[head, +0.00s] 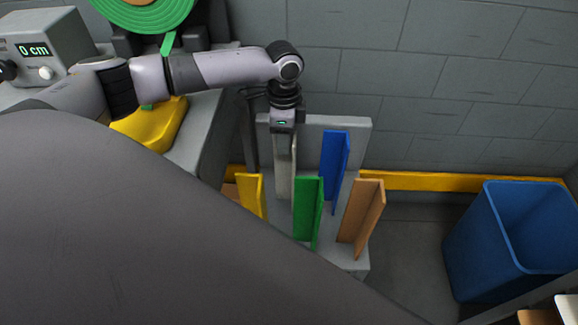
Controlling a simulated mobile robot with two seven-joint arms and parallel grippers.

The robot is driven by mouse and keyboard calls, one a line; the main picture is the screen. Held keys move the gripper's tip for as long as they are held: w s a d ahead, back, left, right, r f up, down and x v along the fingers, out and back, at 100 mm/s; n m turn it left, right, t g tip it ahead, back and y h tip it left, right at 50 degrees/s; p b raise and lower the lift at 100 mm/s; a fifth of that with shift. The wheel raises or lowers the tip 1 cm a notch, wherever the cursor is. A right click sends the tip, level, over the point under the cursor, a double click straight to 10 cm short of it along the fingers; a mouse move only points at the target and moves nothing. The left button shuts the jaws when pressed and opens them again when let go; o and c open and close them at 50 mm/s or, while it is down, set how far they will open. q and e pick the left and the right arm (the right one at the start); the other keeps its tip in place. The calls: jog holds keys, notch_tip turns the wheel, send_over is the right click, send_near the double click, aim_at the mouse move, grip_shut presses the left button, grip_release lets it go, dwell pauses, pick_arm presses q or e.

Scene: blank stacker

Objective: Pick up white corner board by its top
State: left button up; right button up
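The white corner board (281,178) stands upright on a grey stand (358,132), towards its left back. My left gripper (284,132) points down right over the top of this board. The gripper's fingers are small and blend with the board's pale top edge, so I cannot tell whether they touch or close on it. My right gripper is out of view.
Near the white board stand yellow (250,192), green (308,208), blue (335,165) and brown (361,212) corner boards. A blue bin (490,255) is on the right. A grey box with a "0 cm" display (40,45) and a green roll (140,15) are upper left.

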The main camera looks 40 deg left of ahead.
pick_arm(q)
jog(key=shift+c, duration=0.3)
jog(key=c, duration=0.5)
grip_shut()
jog(key=shift+r, duration=0.1)
